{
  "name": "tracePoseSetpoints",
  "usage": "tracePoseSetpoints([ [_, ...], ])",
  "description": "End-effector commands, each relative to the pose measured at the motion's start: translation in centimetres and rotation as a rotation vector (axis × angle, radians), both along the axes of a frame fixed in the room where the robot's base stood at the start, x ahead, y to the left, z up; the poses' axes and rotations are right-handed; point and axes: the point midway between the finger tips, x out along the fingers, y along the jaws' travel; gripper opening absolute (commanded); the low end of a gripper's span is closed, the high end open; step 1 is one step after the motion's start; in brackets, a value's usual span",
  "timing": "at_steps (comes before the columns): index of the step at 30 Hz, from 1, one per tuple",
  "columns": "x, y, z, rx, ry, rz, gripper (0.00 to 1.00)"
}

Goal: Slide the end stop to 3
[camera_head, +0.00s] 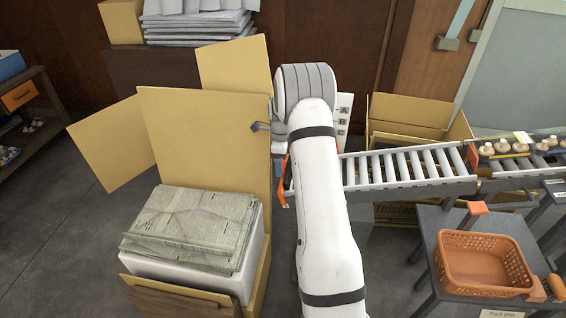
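My white arm stands across the middle of the view and hides the left part of the roller conveyor (405,167). A small dark grey piece at the left of my wrist looks like my gripper (262,127); it is too small to tell whether it is open. It appears in front of a cardboard flap. An orange-red piece (284,181) shows at the conveyor's left end, partly behind my arm; it may be the end stop. Another orange-red plate (473,158) stands across the conveyor's right part, beside the mushrooms. I cannot tell which is the end stop. No number 3 is readable.
A board lettered A, B, C (343,115) stands behind my arm. An open cardboard box (205,140) with stacked paper (195,225) is at left. An orange basket (483,262) sits on a dark table at lower right. Mushrooms (505,147) lie on the conveyor's right.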

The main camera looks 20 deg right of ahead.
Motion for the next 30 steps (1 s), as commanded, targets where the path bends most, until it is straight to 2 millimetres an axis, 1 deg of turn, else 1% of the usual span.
tracePoseSetpoints([
  [3,0.00,-0.03,-0.40,-0.001,-0.001,0.000,0.76],
  [9,0.00,-0.04,-0.41,-0.001,-0.001,0.000,0.76],
  [10,-0.01,-0.04,-0.41,-0.001,-0.001,0.000,0.75],
  [30,-0.08,-0.05,-0.42,0.001,0.002,-0.001,0.20],
])
